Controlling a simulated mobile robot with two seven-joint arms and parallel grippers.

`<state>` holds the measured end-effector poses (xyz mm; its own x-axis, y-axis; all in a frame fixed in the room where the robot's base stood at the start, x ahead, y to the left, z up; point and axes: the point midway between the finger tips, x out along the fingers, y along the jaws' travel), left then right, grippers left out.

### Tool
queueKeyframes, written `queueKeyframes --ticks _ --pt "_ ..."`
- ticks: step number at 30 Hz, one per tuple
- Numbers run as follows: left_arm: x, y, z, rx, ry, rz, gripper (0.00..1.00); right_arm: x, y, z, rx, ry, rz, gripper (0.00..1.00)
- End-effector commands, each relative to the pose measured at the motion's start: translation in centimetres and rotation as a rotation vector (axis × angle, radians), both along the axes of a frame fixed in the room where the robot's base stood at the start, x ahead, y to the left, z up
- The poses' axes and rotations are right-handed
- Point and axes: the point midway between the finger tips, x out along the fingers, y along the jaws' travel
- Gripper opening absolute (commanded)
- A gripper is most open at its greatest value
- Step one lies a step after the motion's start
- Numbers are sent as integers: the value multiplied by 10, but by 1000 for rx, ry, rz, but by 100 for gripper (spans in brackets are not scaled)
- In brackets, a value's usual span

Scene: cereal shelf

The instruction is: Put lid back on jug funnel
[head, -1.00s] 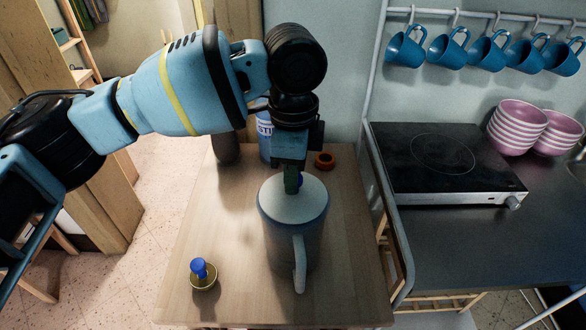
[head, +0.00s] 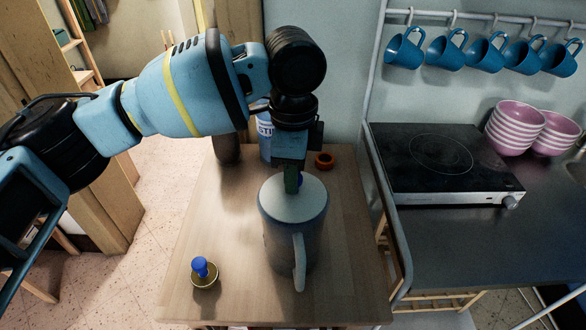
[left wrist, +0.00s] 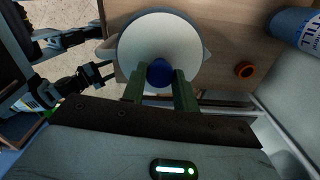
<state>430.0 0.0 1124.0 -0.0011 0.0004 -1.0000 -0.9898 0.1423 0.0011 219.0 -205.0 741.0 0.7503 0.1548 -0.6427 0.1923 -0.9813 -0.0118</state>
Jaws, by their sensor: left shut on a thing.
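A grey jug (head: 283,238) with a handle at its near side stands upright on the wooden table. A pale round top (head: 305,207) covers it, and this top also shows in the left wrist view (left wrist: 150,30). My left gripper (head: 292,183) points down over the jug top. In the left wrist view its green fingers (left wrist: 160,80) are shut on a round blue knob (left wrist: 159,73) at the top's middle. I cannot tell any gap beneath the knob. A small gold-brown disc with a blue knob (head: 204,273) lies on the table, left of the jug and apart from it.
An orange ring (head: 325,160), a blue-and-white container (head: 265,135) and a dark vessel (head: 227,150) stand at the table's back. A hob counter is at the right. A dark gripper (left wrist: 103,73), seemingly my right, shows in the left wrist view.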

Motion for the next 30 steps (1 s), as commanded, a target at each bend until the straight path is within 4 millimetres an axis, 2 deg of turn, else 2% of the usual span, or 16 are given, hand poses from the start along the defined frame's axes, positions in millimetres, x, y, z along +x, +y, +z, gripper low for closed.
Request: queueKeyframes --ticks 3,4,9,15,20,30 --pt "0 0 0 0 0 0 0 0 0 0 1 0 -1 50" --pt "0 0 0 0 0 0 32 0 0 0 2 0 -1 50" --pt "0 0 0 0 0 -1 54 0 2 0 5 0 -5 50" --pt "0 0 0 0 -1 -1 55 0 3 0 9 0 -8 50" --pt "0 0 0 0 0 0 76 0 3 1 10 0 -8 50" --pt "0 0 2 0 -1 0 76 1 3 1 9 0 -8 50"
